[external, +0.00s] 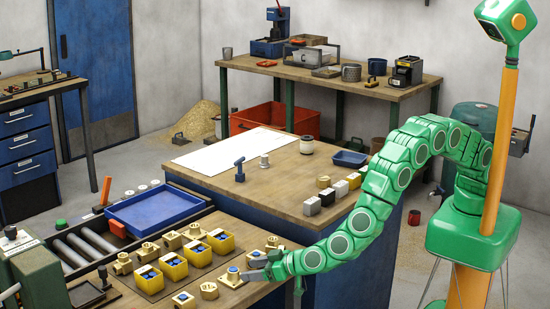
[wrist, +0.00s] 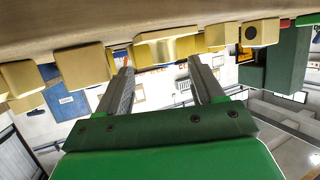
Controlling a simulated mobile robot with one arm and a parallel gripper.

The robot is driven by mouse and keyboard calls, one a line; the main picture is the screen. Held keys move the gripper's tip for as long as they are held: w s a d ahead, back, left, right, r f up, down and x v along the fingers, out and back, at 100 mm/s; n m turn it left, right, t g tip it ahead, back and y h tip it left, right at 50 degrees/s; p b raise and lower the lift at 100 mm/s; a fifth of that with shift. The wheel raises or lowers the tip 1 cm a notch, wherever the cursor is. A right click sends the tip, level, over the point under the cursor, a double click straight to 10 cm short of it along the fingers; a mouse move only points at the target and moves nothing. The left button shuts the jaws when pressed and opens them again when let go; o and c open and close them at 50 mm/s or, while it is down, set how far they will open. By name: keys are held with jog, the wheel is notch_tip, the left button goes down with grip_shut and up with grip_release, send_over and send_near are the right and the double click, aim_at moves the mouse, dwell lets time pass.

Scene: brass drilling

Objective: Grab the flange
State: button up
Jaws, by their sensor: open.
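A brass flange-like piece (external: 233,281) with a blue centre sits on the near wooden bench. My gripper (external: 248,275) is low over the bench top, just right of this piece. In the wrist view, which looks along the bench upside down, my gripper (wrist: 161,66) is open, with two grey fingers apart and nothing held. A wide brass piece (wrist: 167,50), with a stepped profile, shows beyond the fingertips, roughly between them. I cannot tell for sure which brass part is the flange, or whether a finger touches the piece.
Yellow bins (external: 173,268) with blue contents stand left of my gripper. Other brass fittings, including a hex piece (external: 209,291), lie close by. A blue tray (external: 155,208) is farther back. Brass blocks (wrist: 86,66) flank the fingers in the wrist view.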

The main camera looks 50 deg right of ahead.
aim_at(233, 270)
jog(key=shift+a+r+x, duration=0.1)
jog(key=shift+a+x, duration=0.1)
jog(key=shift+x, duration=1.45)
jog(key=shift+a+r+x, duration=0.1)
jog(key=shift+a+x, duration=0.05)
jog(key=shift+x, duration=1.45)
grip_shut()
